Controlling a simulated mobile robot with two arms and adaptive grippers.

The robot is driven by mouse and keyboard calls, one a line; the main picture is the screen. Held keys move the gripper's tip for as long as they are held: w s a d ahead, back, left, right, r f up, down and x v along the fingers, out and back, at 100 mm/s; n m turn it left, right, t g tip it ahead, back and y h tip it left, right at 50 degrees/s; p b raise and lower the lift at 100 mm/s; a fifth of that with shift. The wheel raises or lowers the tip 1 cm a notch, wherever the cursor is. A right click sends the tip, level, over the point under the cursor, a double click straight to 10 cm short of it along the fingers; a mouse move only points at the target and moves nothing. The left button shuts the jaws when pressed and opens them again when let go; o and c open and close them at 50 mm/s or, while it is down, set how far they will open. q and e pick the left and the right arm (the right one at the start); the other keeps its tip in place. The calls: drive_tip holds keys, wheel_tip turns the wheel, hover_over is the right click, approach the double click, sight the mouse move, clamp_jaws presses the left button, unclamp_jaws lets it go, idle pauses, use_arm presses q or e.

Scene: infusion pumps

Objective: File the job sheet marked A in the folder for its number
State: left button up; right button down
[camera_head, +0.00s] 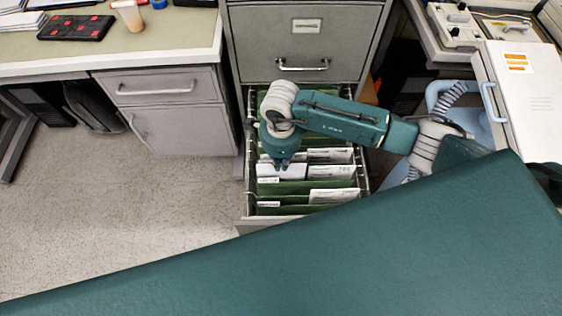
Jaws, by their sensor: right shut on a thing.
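The open file drawer (243,200) is pulled out below the cabinet and holds several green hanging folders (285,188) with white labels and papers. My right gripper (282,164) points down into the drawer over its left half. It is shut on a white sheet (292,172), which stands upright among the folders. The mark on the sheet is too small to read, and so are the folder numbers. My arm hides the folders at the back of the drawer. My left gripper is not in view.
A grey filing cabinet (305,45) with a shut upper drawer stands behind. A desk (170,52) is at the left, with a cup (128,14) and a black pad (76,27) on it. The floor at left is clear.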

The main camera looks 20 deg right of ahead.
drive_tip(key=shift+f+b, duration=0.3)
idle(0.5)
drive_tip(key=c, duration=1.8)
unclamp_jaws()
wheel_tip(320, 180, up, 12)
drive_tip(key=shift+r, duration=0.1)
drive_tip(key=shift+s, duration=0.15)
